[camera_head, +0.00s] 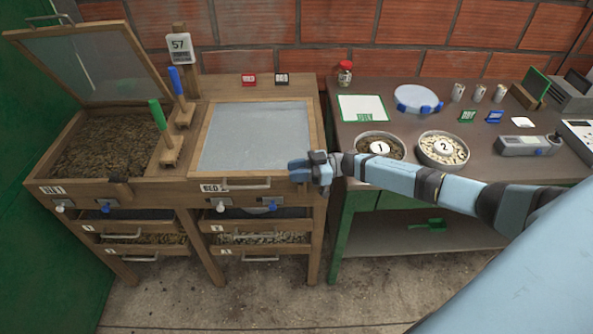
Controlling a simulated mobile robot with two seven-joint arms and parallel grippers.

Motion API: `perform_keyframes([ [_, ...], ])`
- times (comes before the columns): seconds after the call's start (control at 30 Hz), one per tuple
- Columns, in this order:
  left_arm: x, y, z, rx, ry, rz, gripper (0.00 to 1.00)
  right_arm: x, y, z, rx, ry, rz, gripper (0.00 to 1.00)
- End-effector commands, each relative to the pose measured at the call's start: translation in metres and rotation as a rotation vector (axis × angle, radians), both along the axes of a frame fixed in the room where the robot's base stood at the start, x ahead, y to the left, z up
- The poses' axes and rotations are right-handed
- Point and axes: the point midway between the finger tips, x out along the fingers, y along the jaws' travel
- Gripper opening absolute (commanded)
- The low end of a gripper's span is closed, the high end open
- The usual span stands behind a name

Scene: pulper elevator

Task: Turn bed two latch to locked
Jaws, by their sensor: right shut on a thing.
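Bed two (202,155) is the wooden box with its pale glazed lid (255,135) lying closed. Its front carries a "BED 2" label (214,188) and a lid handle (247,185). My right gripper (299,170) reaches in from the right to the front right corner of bed two. It is shut on a small part there, which appears to be the bed two latch. The fingers hide this part, so its turn angle cannot be told. My left gripper is not in view.
Bed one (105,148) stands at left with its lid (85,62) raised. The dark table (400,115) at right holds two numbered bowls (380,147), (443,149), a jar (345,74) and several tools. Knobs and drawers sit below the beds. My right arm crosses the table front.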

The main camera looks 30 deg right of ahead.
Motion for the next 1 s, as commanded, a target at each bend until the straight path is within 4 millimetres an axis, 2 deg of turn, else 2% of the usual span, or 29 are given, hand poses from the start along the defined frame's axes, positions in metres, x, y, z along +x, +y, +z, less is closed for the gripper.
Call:
perform_keyframes([
  [0.1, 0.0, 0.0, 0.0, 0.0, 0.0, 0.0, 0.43, 0.0, 0.001, 0.0, 0.0, 0.0, 0.0, 0.06],
  [0.13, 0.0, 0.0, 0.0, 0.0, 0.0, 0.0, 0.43, 0.0, 0.001, 0.0, 0.001, 0.0, 0.0, 0.34],
  [0.2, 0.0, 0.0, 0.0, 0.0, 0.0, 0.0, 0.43, 0.0, 0.001, 0.0, 0.001, 0.0, 0.0, 0.5],
  [0.47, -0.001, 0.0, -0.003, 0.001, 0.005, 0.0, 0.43, 0.0, 0.0, 0.0, 0.001, 0.0, 0.0, 0.52],
  [0.63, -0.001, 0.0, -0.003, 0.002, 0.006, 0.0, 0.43, 0.0, 0.0, 0.011, -0.001, -0.003, 0.001, 0.52],
  [0.77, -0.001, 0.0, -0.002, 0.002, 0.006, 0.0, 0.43, 0.0, 0.0, 0.035, -0.002, -0.003, 0.002, 0.52],
  [1.0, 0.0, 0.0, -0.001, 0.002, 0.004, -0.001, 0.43, 0.0, 0.0, 0.094, -0.003, -0.004, 0.001, 0.52],
])
